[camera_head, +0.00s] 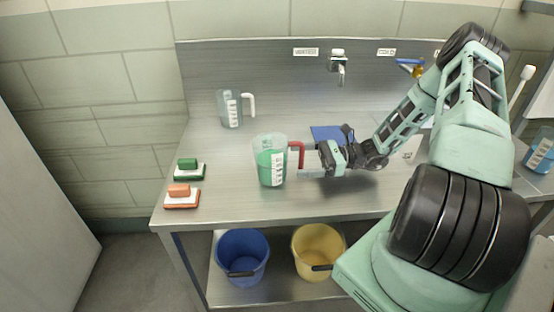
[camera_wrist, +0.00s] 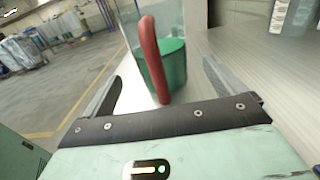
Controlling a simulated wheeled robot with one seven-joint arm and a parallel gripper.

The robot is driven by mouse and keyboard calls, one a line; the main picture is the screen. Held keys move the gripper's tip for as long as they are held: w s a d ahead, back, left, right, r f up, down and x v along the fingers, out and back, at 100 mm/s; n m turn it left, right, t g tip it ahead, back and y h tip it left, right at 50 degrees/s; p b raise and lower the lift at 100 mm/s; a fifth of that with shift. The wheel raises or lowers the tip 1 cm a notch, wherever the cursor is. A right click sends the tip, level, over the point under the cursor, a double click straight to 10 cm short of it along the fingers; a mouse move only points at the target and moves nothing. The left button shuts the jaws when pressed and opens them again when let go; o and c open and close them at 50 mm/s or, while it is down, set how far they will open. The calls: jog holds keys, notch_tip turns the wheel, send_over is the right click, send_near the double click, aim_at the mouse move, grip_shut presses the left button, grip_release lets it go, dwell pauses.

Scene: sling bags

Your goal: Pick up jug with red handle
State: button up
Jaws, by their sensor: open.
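The jug with the red handle (camera_head: 271,162) stands upright on the steel counter. It is clear, holds green contents and has a white scale label. Its red handle (camera_head: 298,153) points right, toward my gripper (camera_head: 312,158). In the wrist view the red handle (camera_wrist: 151,60) rises ahead of my gripper (camera_wrist: 160,85), between the lines of its two fingers. The fingers are apart and empty. The jug body (camera_wrist: 172,62) shows behind the handle and is partly cut off at the top. I cannot tell whether the fingertips touch the handle.
A clear jug with a white handle (camera_head: 230,108) stands at the back left. A green brush (camera_head: 188,170) and an orange brush (camera_head: 181,196) lie at the left. A blue sheet (camera_head: 328,132) lies behind my gripper. Blue (camera_head: 242,252) and yellow (camera_head: 318,250) buckets sit below.

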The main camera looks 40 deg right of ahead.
aim_at(286, 160)
jog(key=p+x, duration=0.2)
jog(key=x, duration=0.2)
jog(key=shift+a, duration=0.2)
jog(key=shift+w+a+f, duration=0.15)
jog(key=shift+w+a, duration=0.1)
jog(key=shift+a, duration=0.05)
jog(key=c, duration=1.2)
jog(key=shift+c, duration=1.2)
